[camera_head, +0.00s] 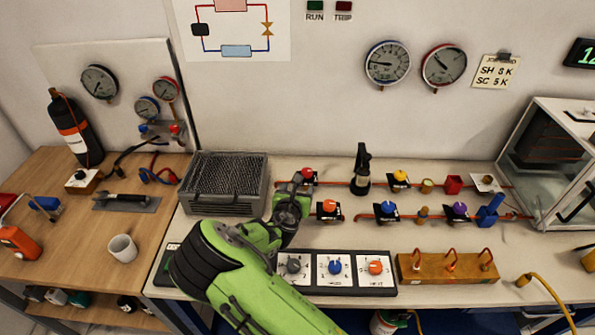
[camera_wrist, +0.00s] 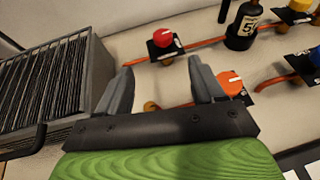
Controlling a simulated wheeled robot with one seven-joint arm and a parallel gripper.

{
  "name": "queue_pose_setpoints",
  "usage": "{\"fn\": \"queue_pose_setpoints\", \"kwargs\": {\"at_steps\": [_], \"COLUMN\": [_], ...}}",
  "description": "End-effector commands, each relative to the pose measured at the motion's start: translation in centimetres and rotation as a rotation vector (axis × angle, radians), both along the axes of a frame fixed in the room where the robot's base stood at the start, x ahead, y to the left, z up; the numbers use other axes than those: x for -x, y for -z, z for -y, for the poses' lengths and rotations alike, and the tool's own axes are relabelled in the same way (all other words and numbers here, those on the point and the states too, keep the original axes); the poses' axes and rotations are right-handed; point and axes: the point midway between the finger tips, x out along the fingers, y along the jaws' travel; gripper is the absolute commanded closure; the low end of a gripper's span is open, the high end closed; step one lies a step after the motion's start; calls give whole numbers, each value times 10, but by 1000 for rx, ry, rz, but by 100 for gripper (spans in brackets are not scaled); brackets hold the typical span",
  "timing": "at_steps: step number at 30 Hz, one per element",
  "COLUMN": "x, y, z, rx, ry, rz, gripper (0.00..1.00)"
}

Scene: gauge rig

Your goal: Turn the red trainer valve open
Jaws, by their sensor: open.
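The red trainer valve (camera_wrist: 163,36) is a round red knob with a white mark on a black square plate, on a copper pipe. In the wrist view it lies beyond my fingertips, roughly centred between them. My gripper (camera_wrist: 159,70) is open and empty, apart from the knob. In the head view the red knob (camera_head: 307,172) shows just above my gripper (camera_head: 298,183), and its plate is partly hidden by my arm.
An orange valve (camera_wrist: 231,84) sits close to my right finger. A grey finned unit (camera_head: 222,180) stands to the left. A dark bottle (camera_head: 361,172) stands on the right along the pipe, with yellow (camera_head: 400,176), blue (camera_head: 388,208) and purple (camera_head: 459,209) valves beyond.

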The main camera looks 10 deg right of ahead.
Motion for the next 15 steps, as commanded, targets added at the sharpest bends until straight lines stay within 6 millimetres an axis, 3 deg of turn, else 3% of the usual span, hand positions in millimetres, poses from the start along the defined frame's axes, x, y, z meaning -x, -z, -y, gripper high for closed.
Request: {"fn": "queue_pose_setpoints", "kwargs": {"at_steps": [15], "x": [-104], "y": [49], "z": [41], "rx": [-6], "ry": [5], "rz": [-1], "gripper": [32]}}
